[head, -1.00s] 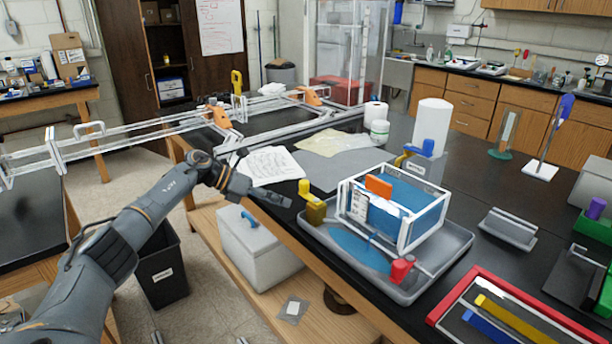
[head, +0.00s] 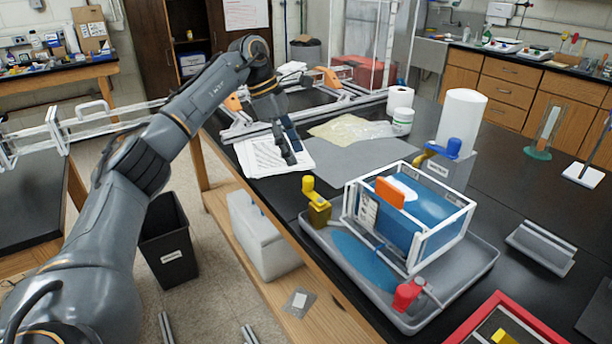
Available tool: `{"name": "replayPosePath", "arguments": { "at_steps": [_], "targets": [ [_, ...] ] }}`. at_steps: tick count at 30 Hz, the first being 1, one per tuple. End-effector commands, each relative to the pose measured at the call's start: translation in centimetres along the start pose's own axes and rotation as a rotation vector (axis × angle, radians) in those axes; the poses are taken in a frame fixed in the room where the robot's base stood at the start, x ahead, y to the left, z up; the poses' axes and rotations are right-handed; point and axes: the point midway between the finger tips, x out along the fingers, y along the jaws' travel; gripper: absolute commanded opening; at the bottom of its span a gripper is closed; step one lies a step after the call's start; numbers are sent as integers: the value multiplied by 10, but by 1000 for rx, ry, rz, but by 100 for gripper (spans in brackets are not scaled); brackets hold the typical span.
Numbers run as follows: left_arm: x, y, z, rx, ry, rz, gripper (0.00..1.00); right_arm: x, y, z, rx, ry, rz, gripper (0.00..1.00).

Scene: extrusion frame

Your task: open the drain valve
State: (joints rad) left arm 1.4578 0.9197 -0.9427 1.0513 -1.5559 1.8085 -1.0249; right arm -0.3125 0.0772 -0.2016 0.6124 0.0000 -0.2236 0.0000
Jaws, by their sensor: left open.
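Three coloured valve-like fittings stand around a white-framed clear tank (head: 410,245) holding blue liquid: a yellow one (head: 317,205) at the tray's left corner, a red one (head: 408,294) at its front and a blue-handled one (head: 450,150) on a grey block behind. I cannot tell from the labels which is the drain valve. The tank sits in a grey tray (head: 480,272) with a blue puddle. My left gripper (head: 288,152) is open and empty, pointing down over white papers, behind and left of the yellow fitting and apart from it. My right gripper is not in view.
White papers (head: 258,158) and a grey mat (head: 365,160) lie behind the tray. A paper roll (head: 461,122) stands behind the blue-handled fitting. A red-framed tray (head: 530,318) is at the front right. A black bin (head: 168,240) stands on the floor left.

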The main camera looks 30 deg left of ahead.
Motion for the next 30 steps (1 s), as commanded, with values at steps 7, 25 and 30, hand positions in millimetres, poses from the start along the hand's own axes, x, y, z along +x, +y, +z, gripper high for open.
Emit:
{"name": "replayPosePath", "arguments": {
  "at_steps": [7, 25, 30],
  "targets": [
    [51, -1, 0, 0, 1, -3, 48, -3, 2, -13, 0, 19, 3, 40],
    [79, 0, 0, -1, -1, 1, 44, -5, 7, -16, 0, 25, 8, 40],
    [79, 0, 0, -1, -1, 1, 9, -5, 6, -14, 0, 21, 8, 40]
  ]
}}
